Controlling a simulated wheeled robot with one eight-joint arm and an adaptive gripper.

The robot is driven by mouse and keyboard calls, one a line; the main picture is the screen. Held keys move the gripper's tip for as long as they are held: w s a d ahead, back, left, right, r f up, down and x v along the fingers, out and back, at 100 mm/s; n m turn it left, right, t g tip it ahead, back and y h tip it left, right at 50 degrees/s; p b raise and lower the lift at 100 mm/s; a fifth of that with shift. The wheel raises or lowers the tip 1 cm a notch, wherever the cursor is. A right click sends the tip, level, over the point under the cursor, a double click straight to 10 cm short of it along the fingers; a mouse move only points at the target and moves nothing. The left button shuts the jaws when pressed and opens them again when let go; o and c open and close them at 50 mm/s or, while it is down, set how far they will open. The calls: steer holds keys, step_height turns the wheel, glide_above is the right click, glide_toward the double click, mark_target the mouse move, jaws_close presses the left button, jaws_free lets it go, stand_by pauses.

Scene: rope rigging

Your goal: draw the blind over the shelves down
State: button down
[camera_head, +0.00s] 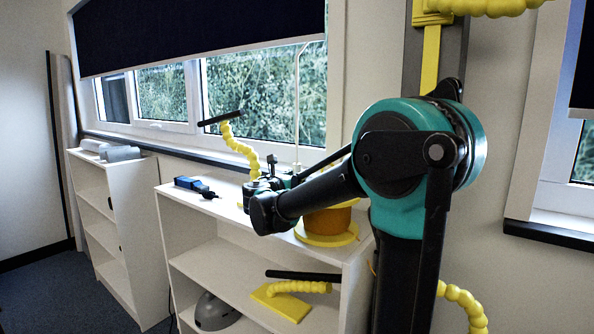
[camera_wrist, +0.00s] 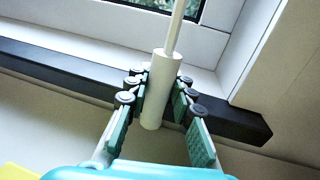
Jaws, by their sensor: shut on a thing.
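The dark blind (camera_head: 200,28) hangs over the upper part of the window above the shelves, and its pale bottom bar (camera_head: 210,57) is above the lower panes. A thin white pull rod (camera_head: 297,95) hangs from near the blind's right end. In the wrist view the rod (camera_wrist: 177,28) ends in a thicker white handle (camera_wrist: 158,92). My gripper (camera_wrist: 160,95) is shut on this handle, with a finger on each side. In the head view my gripper (camera_head: 287,175) is low over the shelf top and partly hidden by my arm.
A white shelf unit (camera_head: 215,252) stands under the window, with a dark blue tool (camera_head: 195,186) on top. A yellow jointed holder (camera_head: 238,148) and an orange spool (camera_head: 327,222) are close to my arm. The dark window sill (camera_wrist: 75,70) runs behind the handle.

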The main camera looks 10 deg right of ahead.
steer(key=shift+f, duration=0.2)
steer(key=c, duration=1.3)
jaws_free()
steer(key=shift+s, duration=0.1)
steer(key=v, duration=1.2)
